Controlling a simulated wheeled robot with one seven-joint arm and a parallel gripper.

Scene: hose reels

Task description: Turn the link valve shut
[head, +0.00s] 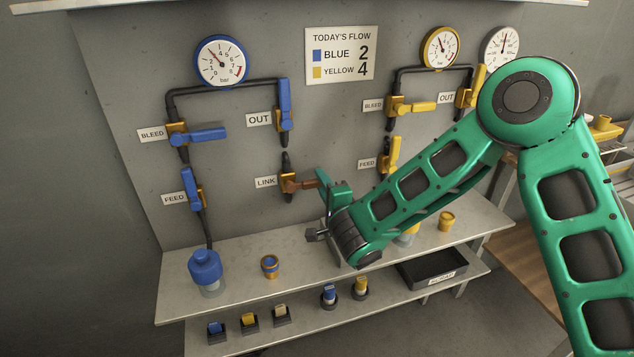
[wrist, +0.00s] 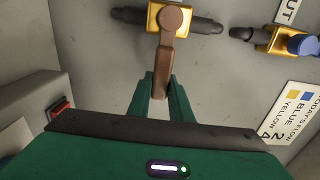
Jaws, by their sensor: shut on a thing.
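The link valve (head: 288,184) is on the grey panel beside its LINK label (head: 265,182). Its pipe runs up and down, and its brown handle (head: 305,184) points right, across the pipe. In the wrist view the brown handle (wrist: 167,60) reaches from the yellow valve body (wrist: 155,17) down between my green fingers. My gripper (wrist: 168,98) is shut on the handle's outer end. In the head view my gripper (head: 322,183) meets the handle from the right, and my arm hides part of the panel.
Blue BLEED (head: 205,135), OUT (head: 285,105) and FEED (head: 190,188) valves surround the link on the left; yellow valves (head: 410,107) are to the right. A shelf (head: 235,248) below carries a blue bottle (head: 205,268) and a small cup (head: 270,266).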

